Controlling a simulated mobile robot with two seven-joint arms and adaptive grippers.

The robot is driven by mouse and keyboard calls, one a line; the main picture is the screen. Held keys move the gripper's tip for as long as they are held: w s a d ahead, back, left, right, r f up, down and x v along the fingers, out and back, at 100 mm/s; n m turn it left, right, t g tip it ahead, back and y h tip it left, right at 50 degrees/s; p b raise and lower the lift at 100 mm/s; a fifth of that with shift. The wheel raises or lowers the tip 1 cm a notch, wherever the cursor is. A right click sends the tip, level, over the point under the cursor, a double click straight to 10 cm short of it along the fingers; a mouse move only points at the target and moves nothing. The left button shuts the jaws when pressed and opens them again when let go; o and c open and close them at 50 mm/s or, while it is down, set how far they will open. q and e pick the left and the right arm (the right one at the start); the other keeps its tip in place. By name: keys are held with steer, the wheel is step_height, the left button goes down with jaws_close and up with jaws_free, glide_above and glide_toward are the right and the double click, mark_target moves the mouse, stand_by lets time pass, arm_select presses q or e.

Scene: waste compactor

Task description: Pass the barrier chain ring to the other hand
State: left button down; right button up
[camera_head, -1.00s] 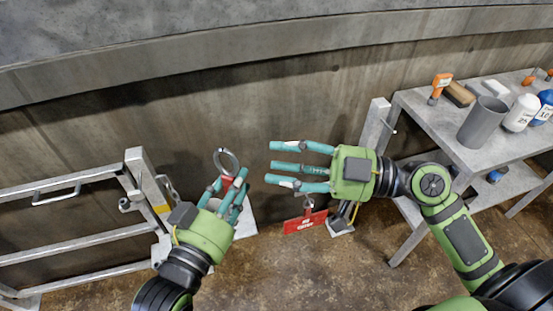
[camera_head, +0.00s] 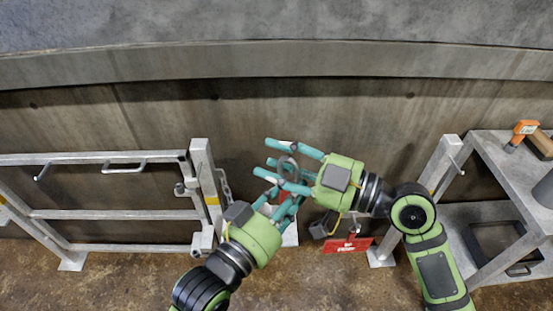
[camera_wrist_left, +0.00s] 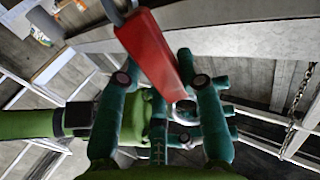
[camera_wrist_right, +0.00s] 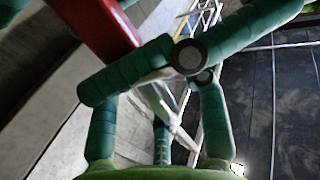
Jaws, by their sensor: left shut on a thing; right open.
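The barrier chain ring is a grey metal ring (camera_head: 288,165) on a red body, which shows clearly in the left wrist view (camera_wrist_left: 152,48). My left gripper (camera_head: 282,197) is shut on the red body and holds the ring upward, clear of the floor. My right gripper (camera_head: 283,165) is open, with its teal fingers spread level around the ring. The red body (camera_wrist_right: 103,30) also shows close to the right fingers in the right wrist view. The fingers overlap there, and I cannot tell whether the right ones touch the ring.
A metal barrier gate (camera_head: 110,214) with a post stands at the left, and a second post (camera_head: 440,165) at the right. A metal table (camera_head: 505,165) stands at the right. The concrete wall is behind.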

steer(key=shift+a, duration=0.15)
steer(key=c, duration=0.8)
arm_select(q)
steer(key=shift+r, duration=0.1)
arm_select(e)
jaws_close()
arm_select(q)
steer(key=c, duration=0.7)
jaws_free()
steer(key=shift+r, duration=0.1)
steer(key=shift+c, duration=0.2)
steer(key=shift+a, duration=0.15)
arm_select(e)
steer(key=shift+f, duration=0.1)
